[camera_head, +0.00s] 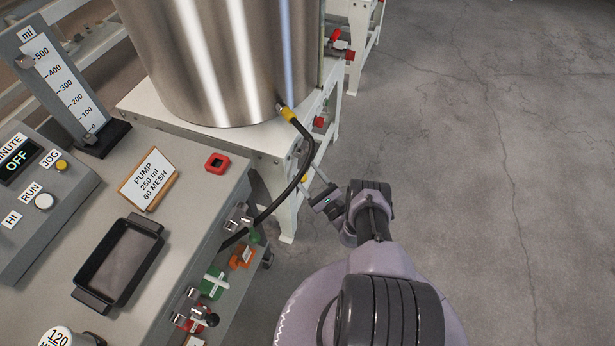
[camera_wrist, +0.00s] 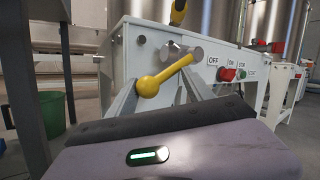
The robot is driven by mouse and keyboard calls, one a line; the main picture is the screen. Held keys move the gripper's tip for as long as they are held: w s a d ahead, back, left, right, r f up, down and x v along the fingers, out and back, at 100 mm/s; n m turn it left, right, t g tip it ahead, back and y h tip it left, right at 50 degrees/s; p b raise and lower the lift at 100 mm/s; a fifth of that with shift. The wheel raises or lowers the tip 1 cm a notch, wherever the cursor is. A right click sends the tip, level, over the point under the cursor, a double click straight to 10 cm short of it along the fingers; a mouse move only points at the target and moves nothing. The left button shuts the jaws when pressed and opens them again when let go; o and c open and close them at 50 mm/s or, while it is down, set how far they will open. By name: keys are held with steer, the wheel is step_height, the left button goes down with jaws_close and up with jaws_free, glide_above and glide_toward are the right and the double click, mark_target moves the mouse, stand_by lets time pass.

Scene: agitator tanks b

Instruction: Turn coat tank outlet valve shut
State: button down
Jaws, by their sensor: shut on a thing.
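A yellow lever with a ball end (camera_wrist: 152,84) slants from lower left up to a grey pivot on a white stand's end panel. No label shows whether it is the coat tank outlet valve. In the wrist view my gripper (camera_wrist: 160,76) has a grey finger on each side of the lever and is shut on it. In the head view my gripper (camera_head: 309,178) reaches to the stand's near end, with a bit of yellow at its fingers. The steel tank (camera_head: 210,60) stands on the white stand (camera_head: 265,150). A yellow fitting (camera_head: 287,114) joins a black hose to the tank's base.
The black hose (camera_head: 300,165) hangs close by my gripper and runs to the grey bench (camera_head: 190,220). Red and green buttons (camera_wrist: 228,74) sit right of the lever, beside OFF and ON labels. A green bucket (camera_wrist: 52,112) stands left. The floor at right (camera_head: 480,180) is clear.

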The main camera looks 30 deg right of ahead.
steer(key=shift+w+r, duration=0.3)
steer(key=c, duration=0.7)
jaws_free()
steer(key=shift+a, duration=0.1)
steer(key=shift+o, duration=1.4)
steer(key=shift+f, duration=0.1)
